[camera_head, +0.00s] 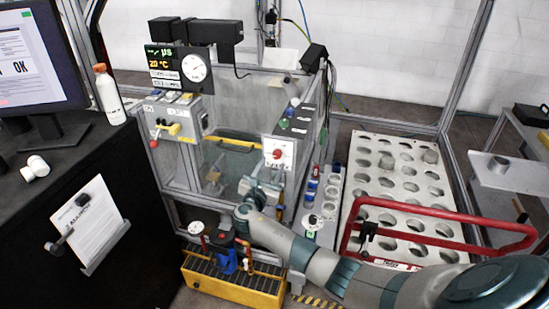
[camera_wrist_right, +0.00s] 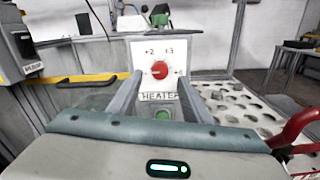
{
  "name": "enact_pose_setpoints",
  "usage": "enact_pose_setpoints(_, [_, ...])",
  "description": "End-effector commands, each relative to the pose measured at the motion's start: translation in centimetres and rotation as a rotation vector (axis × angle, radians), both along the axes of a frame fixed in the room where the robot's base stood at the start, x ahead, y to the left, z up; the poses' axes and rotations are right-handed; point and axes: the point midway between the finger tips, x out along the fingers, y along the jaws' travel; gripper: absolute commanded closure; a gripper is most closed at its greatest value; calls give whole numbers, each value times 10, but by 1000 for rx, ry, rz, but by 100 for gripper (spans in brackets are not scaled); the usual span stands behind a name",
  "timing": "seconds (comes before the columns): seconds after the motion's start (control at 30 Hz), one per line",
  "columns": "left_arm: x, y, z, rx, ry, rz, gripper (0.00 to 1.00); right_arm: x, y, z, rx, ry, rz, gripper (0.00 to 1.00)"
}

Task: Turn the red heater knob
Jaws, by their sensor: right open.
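The red heater knob (camera_head: 278,153) sits on a white plate (camera_head: 287,144) on the front of the grey machine. In the right wrist view the round red knob (camera_wrist_right: 159,70) is centred on its white dial plate (camera_wrist_right: 143,50), above a label reading HEATER. My right gripper (camera_head: 262,184) is just below and in front of the plate in the head view. In the wrist view its two fingers (camera_wrist_right: 158,92) are spread apart, pointing toward the plate on either side of the knob, with nothing between them. Contact with the knob does not show. My left gripper is not in view.
A yellow handle (camera_head: 232,143) crosses the machine's front, left of the knob. A control box with a red lever (camera_head: 155,136) is farther left. A red bar (camera_head: 440,215) fronts the perforated white tray (camera_head: 401,155) at right. A yellow crate (camera_head: 232,283) stands below.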

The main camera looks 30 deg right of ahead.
Motion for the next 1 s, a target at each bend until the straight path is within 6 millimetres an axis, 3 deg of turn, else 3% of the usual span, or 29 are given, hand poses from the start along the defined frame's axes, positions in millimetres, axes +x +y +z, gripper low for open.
enact_pose_setpoints(0.3, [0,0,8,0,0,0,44,24,-28,1,-2,1,-1,55])
enact_pose_setpoints(0.77, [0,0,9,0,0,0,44,28,-33,0,0,0,0,55])
enact_pose_setpoints(0.93, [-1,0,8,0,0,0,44,28,-33,0,0,0,0,91])
enact_pose_setpoints(1.0, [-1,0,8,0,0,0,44,28,-33,0,0,0,0,96])
